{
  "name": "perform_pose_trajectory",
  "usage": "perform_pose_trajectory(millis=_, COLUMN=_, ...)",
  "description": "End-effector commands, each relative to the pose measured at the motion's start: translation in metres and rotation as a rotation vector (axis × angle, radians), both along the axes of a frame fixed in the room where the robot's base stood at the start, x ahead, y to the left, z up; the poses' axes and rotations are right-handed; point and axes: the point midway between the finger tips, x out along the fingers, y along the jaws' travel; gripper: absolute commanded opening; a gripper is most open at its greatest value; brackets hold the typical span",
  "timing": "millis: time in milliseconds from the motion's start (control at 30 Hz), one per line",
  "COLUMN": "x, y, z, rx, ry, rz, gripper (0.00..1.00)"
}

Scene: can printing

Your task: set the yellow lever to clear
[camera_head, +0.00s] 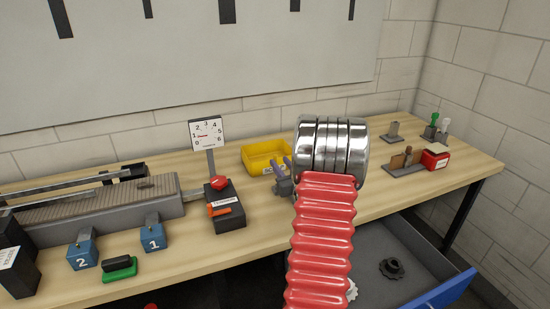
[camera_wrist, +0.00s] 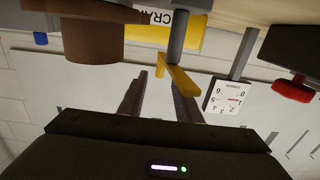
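The yellow lever (camera_wrist: 184,80) shows in the wrist view as a slanting bar at the end of a grey post (camera_wrist: 178,38). My gripper (camera_wrist: 156,84) is open, with two dark fingers spread apart. The lever lies at the right finger, crossing near its tip. I cannot tell whether they touch. Nothing is clearly held between the fingers. In the head view the lever is hidden, and my red ribbed arm and its chrome end cover that part of the bench. No "clear" mark is readable in either view.
A yellow bin (camera_head: 262,158), a black box with red button (camera_head: 226,215) and a dial (camera_head: 206,133) stand left of my arm. Blue weights (camera_head: 83,256) sit further left. A red box (camera_head: 435,157) stands right. An open drawer (camera_head: 415,262) is below the bench.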

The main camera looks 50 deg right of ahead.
Motion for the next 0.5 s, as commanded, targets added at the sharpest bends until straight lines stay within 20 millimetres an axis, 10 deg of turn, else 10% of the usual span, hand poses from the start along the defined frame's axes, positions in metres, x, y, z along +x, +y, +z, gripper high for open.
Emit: perform_pose_trajectory(millis=500, x=0.050, y=-0.028, z=0.000, rx=0.000, ry=0.000, rz=0.000, gripper=0.31)
